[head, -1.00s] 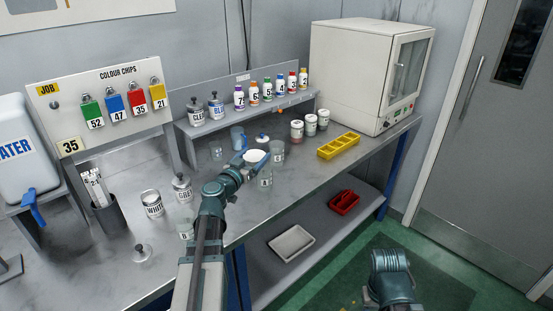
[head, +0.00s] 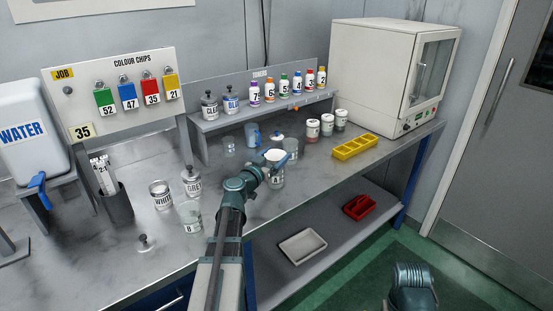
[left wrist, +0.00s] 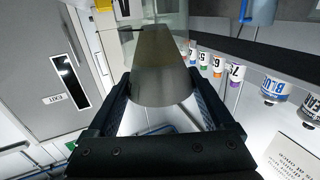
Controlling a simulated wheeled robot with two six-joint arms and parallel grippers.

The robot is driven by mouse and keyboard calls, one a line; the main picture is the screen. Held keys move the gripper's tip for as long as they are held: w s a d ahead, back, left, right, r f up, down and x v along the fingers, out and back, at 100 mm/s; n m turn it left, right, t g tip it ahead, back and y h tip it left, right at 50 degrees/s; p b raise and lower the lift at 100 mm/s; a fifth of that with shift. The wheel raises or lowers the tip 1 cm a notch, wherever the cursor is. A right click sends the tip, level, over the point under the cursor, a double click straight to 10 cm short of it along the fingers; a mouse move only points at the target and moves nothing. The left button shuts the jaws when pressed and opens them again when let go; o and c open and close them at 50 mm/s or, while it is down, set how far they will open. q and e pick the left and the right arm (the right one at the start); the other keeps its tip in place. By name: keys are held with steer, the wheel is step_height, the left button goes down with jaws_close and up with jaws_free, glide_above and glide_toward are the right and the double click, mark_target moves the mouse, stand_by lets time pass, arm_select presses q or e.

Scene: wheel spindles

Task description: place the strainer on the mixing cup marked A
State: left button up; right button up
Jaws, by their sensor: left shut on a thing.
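My left gripper (head: 277,160) is shut on the strainer, a pale cone (left wrist: 163,70) that sits between its fingers in the left wrist view. In the head view the strainer's white round top (head: 274,154) shows right above the clear mixing cup marked A (head: 275,181). In the left wrist view the cone's narrow end overlaps the clear cup (left wrist: 168,14). I cannot tell whether the strainer touches the cup's rim. The gripper and arm hide part of the cup.
Clear cup B (head: 190,217) stands left of my arm, near the WHITE can (head: 161,195) and GREY can (head: 191,181). A blue jug (head: 252,134) stands behind. A yellow tray (head: 355,146) and several lidded pots (head: 313,129) stand to the right. Bench between is clear.

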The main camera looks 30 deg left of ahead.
arm_select(q)
steer(key=shift+f+b, duration=0.55)
steer(key=o, duration=1)
steer(key=shift+o, duration=0.2)
steer(key=shift+r, duration=0.15)
steer(key=shift+r+p, duration=0.3)
steer(key=shift+p, duration=0.15)
steer(key=shift+s+r+p, duration=0.25)
steer(key=shift+s+p, duration=0.05)
steer(key=s, duration=1.1)
steer(key=shift+s+f, duration=0.15)
steer(key=shift+s, duration=0.1)
